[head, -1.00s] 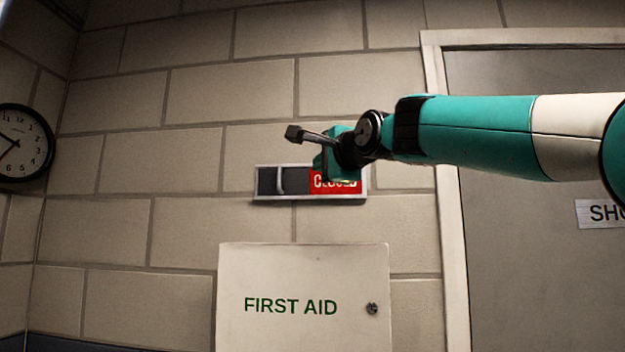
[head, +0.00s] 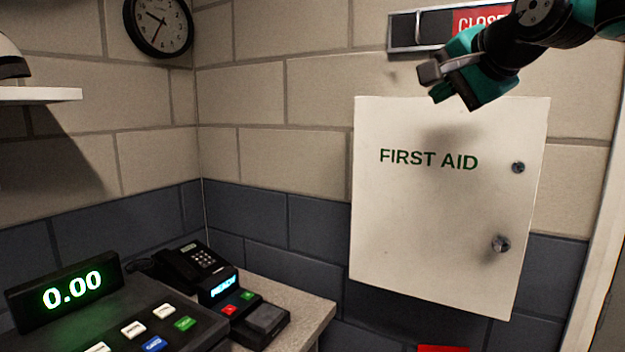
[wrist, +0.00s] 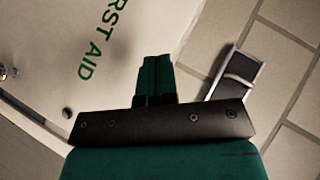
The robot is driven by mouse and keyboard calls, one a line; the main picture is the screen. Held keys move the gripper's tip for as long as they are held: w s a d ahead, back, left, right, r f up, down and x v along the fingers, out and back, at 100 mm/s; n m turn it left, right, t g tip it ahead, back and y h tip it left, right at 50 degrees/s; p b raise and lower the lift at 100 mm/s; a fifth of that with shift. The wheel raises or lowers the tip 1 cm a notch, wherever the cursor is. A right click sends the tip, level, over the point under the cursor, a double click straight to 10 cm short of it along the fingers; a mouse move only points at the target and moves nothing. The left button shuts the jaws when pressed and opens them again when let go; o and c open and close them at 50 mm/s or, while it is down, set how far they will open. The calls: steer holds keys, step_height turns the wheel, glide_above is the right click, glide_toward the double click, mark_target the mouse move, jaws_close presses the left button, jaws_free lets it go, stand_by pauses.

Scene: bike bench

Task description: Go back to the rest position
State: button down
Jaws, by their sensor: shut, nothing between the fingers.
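My gripper (head: 432,82) is in the upper right of the head view, in front of the top edge of the white first aid cabinet (head: 400,230) and just below the sign with a sliding panel (head: 403,30). Its fingers are shut with nothing between them. In the wrist view the shut fingers (wrist: 156,72) point away from the camera, with the cabinet (wrist: 40,60) at left and the sign's slider (wrist: 236,78) at right. The sign shows red with the word CLOSED, partly hidden by my arm.
A counter (head: 300,292) at lower left holds a phone (head: 195,265), a card terminal (head: 250,318) and a register with a lit display reading 0.00 (head: 70,290). A clock (head: 160,22) hangs on the wall. A shelf (head: 45,95) juts in at left. A door frame stands at right.

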steer(key=s+a+f+n+g+y, duration=0.1)
steer(key=s+a+f+n+g, duration=0.2)
steer(key=s+f+n, duration=0.45)
steer(key=s+a+f+n+g, duration=0.25)
steer(key=s+f+g, duration=0.2)
steer(key=f, duration=0.55)
steer(key=s+f+n+g, duration=0.5)
steer(key=s+f, duration=0.6)
steer(key=s, duration=0.5)
steer(key=shift+s+a+f+n, duration=0.2)
steer(key=shift+a+n, duration=0.25)
steer(key=shift+n, duration=0.55)
